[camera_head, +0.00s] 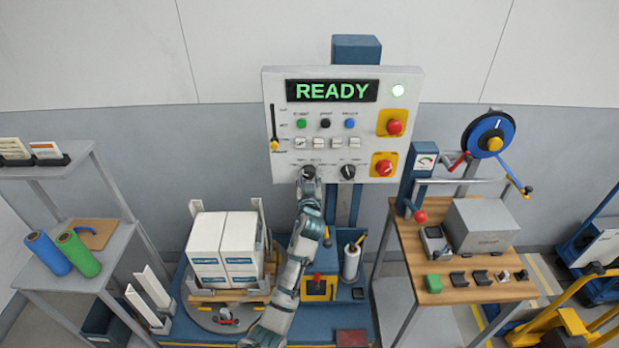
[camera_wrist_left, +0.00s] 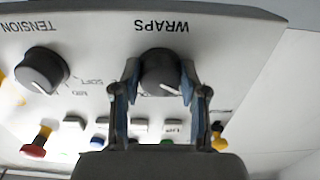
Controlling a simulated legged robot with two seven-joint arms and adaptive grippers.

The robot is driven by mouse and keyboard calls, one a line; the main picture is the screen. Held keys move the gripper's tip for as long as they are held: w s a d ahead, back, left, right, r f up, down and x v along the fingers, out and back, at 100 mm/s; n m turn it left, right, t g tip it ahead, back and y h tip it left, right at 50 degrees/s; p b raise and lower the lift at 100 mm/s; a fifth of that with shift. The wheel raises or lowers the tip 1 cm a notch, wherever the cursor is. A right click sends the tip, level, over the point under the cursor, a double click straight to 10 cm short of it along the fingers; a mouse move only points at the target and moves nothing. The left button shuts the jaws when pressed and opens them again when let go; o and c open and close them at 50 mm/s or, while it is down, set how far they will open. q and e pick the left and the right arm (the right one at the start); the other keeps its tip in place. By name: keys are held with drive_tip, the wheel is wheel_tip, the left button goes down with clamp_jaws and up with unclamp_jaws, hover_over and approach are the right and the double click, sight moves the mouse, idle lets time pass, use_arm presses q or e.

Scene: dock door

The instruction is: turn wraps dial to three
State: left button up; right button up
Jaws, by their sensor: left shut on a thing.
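The wraps dial (camera_wrist_left: 161,70) is a dark round knob with a white pointer line, below the label WRAPS on the light control panel (camera_head: 343,125). The left wrist view shows the panel upside down. My left gripper (camera_wrist_left: 160,78) has its two fingers on either side of this dial and is shut on it. In the head view my left gripper (camera_head: 309,180) covers most of the dial at the panel's lower left. The numbers around the dial cannot be read. My right gripper is not in view.
The tension dial (camera_head: 348,171) sits to the right of the wraps dial and also shows in the left wrist view (camera_wrist_left: 42,71). The display (camera_head: 332,91) reads READY. Stacked white boxes (camera_head: 226,245) stand left of my arm.

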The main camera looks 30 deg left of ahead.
use_arm(q)
drive_tip(key=shift+r, duration=0.2)
drive_tip(key=m+p, duration=0.2)
drive_tip(key=m, duration=0.1)
drive_tip(key=shift+r, duration=0.15)
drive_tip(key=m+p, duration=0.2)
drive_tip(key=m, duration=0.1)
drive_tip(key=shift+a, duration=0.1)
drive_tip(key=shift+m+p, duration=0.35)
drive_tip(key=shift+m, duration=0.55)
